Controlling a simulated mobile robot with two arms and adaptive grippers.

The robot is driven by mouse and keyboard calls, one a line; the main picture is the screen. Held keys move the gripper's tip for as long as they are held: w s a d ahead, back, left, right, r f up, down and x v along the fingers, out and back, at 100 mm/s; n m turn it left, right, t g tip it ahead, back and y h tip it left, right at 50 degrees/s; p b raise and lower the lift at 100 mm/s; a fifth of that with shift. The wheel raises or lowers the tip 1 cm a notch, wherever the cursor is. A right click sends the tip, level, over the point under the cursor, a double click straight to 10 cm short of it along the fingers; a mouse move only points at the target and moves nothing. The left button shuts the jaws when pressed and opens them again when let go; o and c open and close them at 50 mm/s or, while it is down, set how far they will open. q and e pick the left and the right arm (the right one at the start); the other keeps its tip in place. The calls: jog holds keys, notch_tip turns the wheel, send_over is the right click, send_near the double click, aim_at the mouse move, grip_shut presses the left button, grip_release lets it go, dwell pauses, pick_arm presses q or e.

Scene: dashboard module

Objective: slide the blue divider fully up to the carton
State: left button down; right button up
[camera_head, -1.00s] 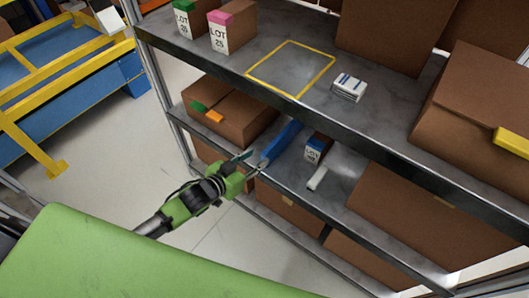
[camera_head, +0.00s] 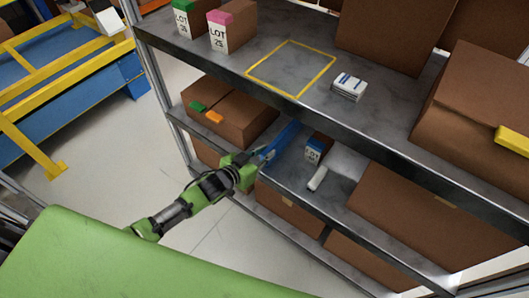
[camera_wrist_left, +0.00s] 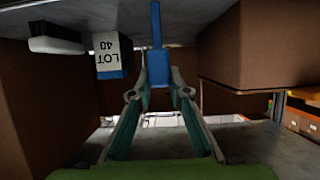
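The blue divider (camera_head: 284,138) stands on the lower shelf (camera_head: 285,175), beside the brown carton (camera_head: 237,118) with green and orange tabs. A gap shows between them in the left wrist view, where the carton (camera_wrist_left: 225,50) is right of the divider (camera_wrist_left: 156,35). My left gripper (camera_head: 263,154) is at the divider's near end. In the left wrist view its open fingers (camera_wrist_left: 159,80) are on either side of the blue end, seemingly with slim gaps. Whether they touch it is hard to tell. My right gripper is not in view.
A larger carton (camera_head: 410,215) lies further right. The upper shelf (camera_head: 360,125) hangs above.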

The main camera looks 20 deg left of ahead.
pick_arm(q)
jog(key=s+d+p, duration=0.1)
jog(key=s+d, duration=0.1)
jog(key=d, duration=0.5)
jog(key=shift+s, duration=0.3)
jog(key=c, duration=1.9)
grip_release()
jog(key=shift+d, duration=0.15)
jog(key=v, duration=1.2)
